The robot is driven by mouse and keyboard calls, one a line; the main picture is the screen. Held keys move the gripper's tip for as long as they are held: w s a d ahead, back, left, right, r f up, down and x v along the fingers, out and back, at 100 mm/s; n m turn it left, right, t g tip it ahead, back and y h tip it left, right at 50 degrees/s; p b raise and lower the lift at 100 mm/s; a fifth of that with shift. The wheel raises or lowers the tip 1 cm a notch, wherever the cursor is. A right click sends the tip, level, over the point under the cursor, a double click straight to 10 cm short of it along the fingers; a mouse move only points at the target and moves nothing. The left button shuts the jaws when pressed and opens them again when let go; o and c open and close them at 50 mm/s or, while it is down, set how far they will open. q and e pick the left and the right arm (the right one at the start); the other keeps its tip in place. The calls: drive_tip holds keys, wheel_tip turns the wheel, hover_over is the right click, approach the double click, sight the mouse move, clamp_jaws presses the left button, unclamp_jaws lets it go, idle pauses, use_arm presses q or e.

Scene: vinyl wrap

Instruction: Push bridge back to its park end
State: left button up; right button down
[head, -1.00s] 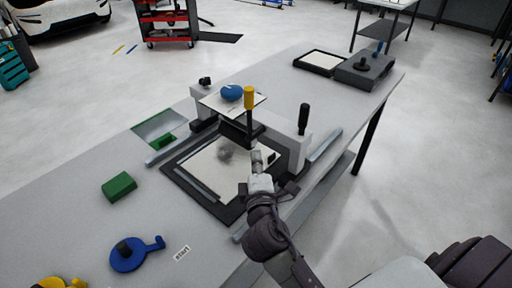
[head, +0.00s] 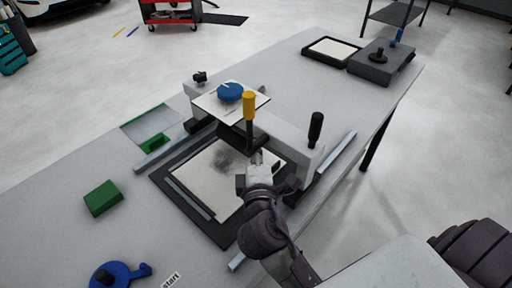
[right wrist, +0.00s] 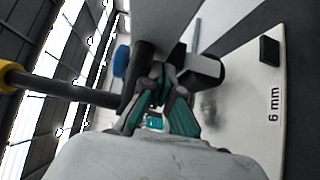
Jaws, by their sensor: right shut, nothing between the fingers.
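The bridge (head: 290,140) is a pale grey beam across a dark-framed bed (head: 222,232), toward its far end. A yellow-topped lever (head: 249,106) stands at its middle and a black handle (head: 315,129) at its right end. My right gripper (head: 257,158) is shut and empty, low over the bed on the bridge's near side, close to the lever's base. In the right wrist view its fingers (right wrist: 165,118) are close to dark parts at the lever's base; I cannot tell whether they touch. The yellow lever grip (right wrist: 8,78) shows there too. My left gripper is out of view.
Guide rails (head: 337,157) flank the bed. A white plate with a blue round piece (head: 230,92) sits above the bridge. A green block (head: 102,198) and a blue tool (head: 118,275) lie to the left. A dark tray (head: 332,48) and grey box (head: 381,65) stand at the far end.

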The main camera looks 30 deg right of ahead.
drive_tip(key=w+d+p, duration=0.1)
drive_tip(key=d, duration=0.1)
drive_tip(key=w+d, duration=0.1)
drive_tip(key=d, duration=0.2)
drive_tip(key=w+d+p, duration=0.1)
drive_tip(key=d, duration=0.1)
drive_tip(key=shift+w+d+r+p, duration=0.1)
drive_tip(key=shift+d+r+p, duration=0.15)
drive_tip(key=shift+r+p, duration=0.1)
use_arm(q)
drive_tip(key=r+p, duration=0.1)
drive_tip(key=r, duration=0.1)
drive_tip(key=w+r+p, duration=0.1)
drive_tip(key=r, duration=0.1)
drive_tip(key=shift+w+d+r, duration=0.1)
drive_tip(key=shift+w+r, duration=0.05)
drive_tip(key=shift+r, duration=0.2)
use_arm(e)
drive_tip(key=w+d, duration=0.3)
drive_tip(key=d, duration=0.4)
drive_tip(key=w+d, duration=0.2)
drive_tip(key=d, duration=0.5)
drive_tip(key=shift+w+d+f, duration=0.2)
drive_tip(key=shift+w, duration=0.2)
drive_tip(key=shift+d+r, duration=0.1)
